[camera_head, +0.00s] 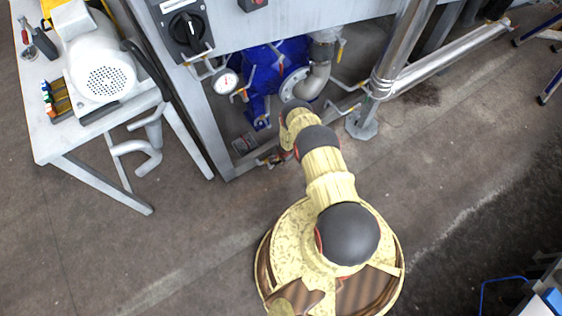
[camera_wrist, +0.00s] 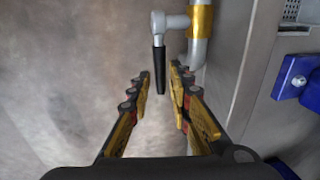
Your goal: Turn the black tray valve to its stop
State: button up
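The black valve handle (camera_wrist: 160,69) hangs straight down in the wrist view. Its upper end joins a grey fitting (camera_wrist: 170,21) on a pipe with a yellow band. My gripper (camera_wrist: 160,84) is open, with one finger on each side of the handle's line in the picture. The handle's lower end appears between the fingertips, and a gap shows on each side. I cannot tell how deep the handle reaches between them. In the head view my arm extends toward the foot of the machine, and I cannot make out the gripper or the black handle.
A grey metal frame (camera_wrist: 256,62) stands close on the right in the wrist view, with a blue part (camera_wrist: 296,80) beside it. In the head view a blue pump (camera_head: 268,70) and a gauge (camera_head: 225,82) sit behind the frame. A grey table (camera_head: 50,142) stands left.

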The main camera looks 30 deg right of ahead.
jog(key=shift+c, duration=0.2)
jog(key=c, duration=0.4)
grip_shut()
